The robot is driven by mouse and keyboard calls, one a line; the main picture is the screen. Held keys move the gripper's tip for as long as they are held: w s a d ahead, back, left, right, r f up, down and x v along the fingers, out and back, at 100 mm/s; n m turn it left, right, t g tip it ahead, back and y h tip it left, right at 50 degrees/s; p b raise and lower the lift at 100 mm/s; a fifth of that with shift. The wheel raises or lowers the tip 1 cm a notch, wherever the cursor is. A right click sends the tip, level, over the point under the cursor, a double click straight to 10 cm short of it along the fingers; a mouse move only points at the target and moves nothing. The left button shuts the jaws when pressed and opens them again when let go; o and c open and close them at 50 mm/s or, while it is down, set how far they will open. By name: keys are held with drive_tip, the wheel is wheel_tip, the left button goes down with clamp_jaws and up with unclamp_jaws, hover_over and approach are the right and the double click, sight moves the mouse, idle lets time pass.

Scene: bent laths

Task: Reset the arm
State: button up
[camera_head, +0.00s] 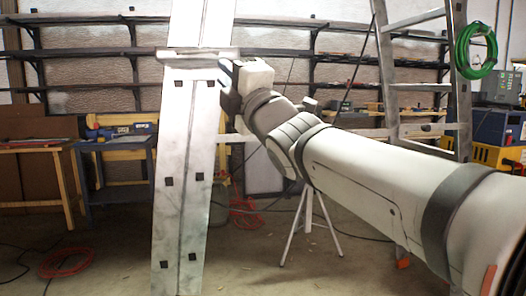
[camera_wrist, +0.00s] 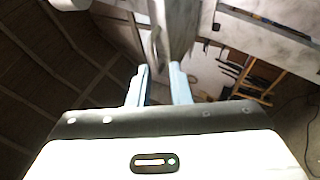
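A tall pale lath panel (camera_head: 182,190) with a dark centre seam and several small dark square pads stands upright, leaning slightly, left of centre in the head view. A grey crossbar (camera_head: 198,54) lies across its upper part. My gripper (camera_head: 228,84) is at the panel's right edge, just below the crossbar; its fingers are hard to make out there. In the wrist view my gripper (camera_wrist: 160,72) shows two fingers standing apart, with a grey upright piece (camera_wrist: 178,25) beyond them. I see nothing clearly clasped; whether the fingers touch the panel I cannot tell.
A stepladder (camera_head: 462,100) with a green hose coil (camera_head: 476,48) stands right, behind my arm. A wooden workbench (camera_head: 35,148) and a blue bench (camera_head: 118,180) stand left. Wall shelves run behind. Orange cable (camera_head: 66,262) lies on the floor; a tripod (camera_head: 310,225) stands behind my arm.

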drive_tip(key=w+d+f+m+g+h+p, duration=0.1)
drive_tip(key=d+f+m+g+h+p, duration=0.2)
drive_tip(key=d+m+h+p, duration=0.6)
drive_tip(key=w+d+f+m+g+h+p, duration=0.15)
drive_tip(key=d+f+m+h+p, duration=0.25)
drive_tip(key=d+m+p, duration=0.6)
drive_tip(key=s+d+f+m+g+h+p, duration=0.1)
drive_tip(key=s+m+g+p, duration=0.3)
drive_tip(key=s+p, duration=0.5)
drive_tip(key=s+d+f+m+g+p, duration=0.3)
drive_tip(key=s+g+p, duration=0.4)
drive_tip(key=s, duration=0.4)
drive_tip(key=shift+s+d+f+m+h+p, duration=0.35)
drive_tip(key=shift+d+m+h+p, duration=0.1)
drive_tip(key=shift+m+p, duration=0.45)
